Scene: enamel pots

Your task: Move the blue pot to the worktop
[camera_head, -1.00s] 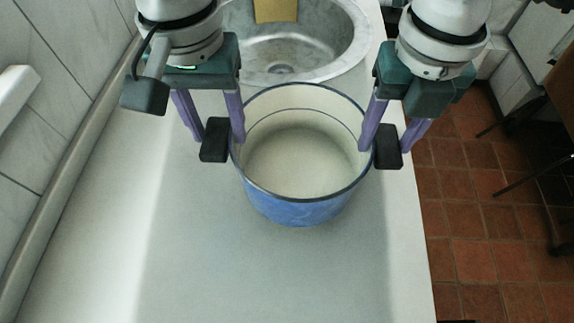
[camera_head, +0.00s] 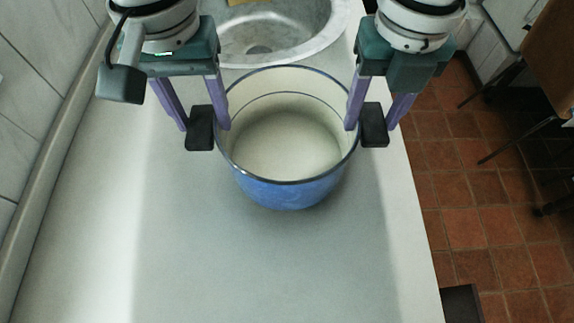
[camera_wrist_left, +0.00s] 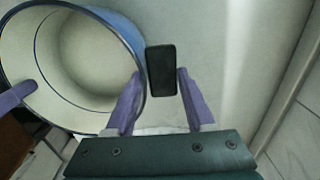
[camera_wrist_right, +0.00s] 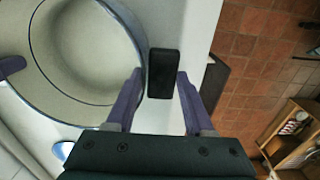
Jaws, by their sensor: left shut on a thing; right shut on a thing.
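The blue pot (camera_head: 290,194) is upright, pale inside with a dark blue rim. It is over the pale worktop (camera_head: 240,270), just in front of the sink. Shading shows around its base; I cannot tell whether it touches the worktop. My left gripper (camera_head: 204,122) is shut on the black handle (camera_head: 201,128) on the pot's left side. My right gripper (camera_head: 369,120) is shut on the black handle (camera_head: 375,126) on its right side. The pot also shows in the left wrist view (camera_wrist_left: 80,60) and the right wrist view (camera_wrist_right: 85,50), empty inside.
The round metal sink (camera_head: 315,48) lies behind the pot. A tiled wall (camera_head: 40,70) runs along the left. The worktop's right edge drops to a red tile floor (camera_head: 470,210), with a chair (camera_head: 540,70) at the far right. The worktop in front of the pot is clear.

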